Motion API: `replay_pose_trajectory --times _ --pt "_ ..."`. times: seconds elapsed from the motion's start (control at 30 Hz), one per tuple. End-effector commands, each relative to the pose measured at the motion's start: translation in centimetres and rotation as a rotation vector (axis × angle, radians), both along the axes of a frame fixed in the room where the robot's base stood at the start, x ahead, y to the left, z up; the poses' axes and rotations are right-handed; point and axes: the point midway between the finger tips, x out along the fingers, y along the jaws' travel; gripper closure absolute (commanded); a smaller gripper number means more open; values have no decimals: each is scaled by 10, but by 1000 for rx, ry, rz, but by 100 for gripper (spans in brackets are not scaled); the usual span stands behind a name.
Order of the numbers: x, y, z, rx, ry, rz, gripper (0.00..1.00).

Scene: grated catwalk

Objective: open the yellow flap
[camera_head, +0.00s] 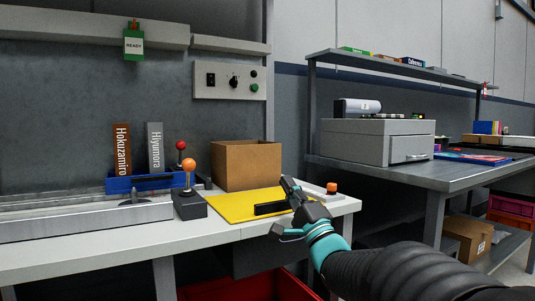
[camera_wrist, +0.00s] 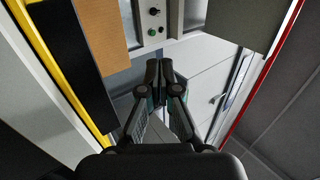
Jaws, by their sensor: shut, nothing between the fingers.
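The yellow flap (camera_head: 232,205) looks like a flat yellow panel lying on the white workbench, in front of the cardboard box. A dark bar (camera_head: 270,208) shows at its right part, close to my gripper; I cannot tell whether it is the flap's handle. In the wrist view a yellow edge (camera_wrist: 60,72) runs down the left side, beside a black surface. My gripper (camera_head: 290,186) is over the flap's right end, shut and empty. Its closed fingers (camera_wrist: 158,68) show in the middle of the wrist view, apart from the yellow edge. I cannot tell whether it touches the flap in the head view.
A cardboard box (camera_head: 246,167) stands behind the flap. An orange-knobbed joystick (camera_head: 189,180) stands left of it, and an orange button (camera_head: 332,188) lies to the right. A control panel (camera_head: 230,80) is on the wall. A grey bench (camera_head: 445,172) stands at the right.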

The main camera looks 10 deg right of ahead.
Motion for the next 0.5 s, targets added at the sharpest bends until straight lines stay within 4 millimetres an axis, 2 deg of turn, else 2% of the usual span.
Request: replay_pose_trajectory --times 0.5 --pt "73 24 54 0 1 0 100"
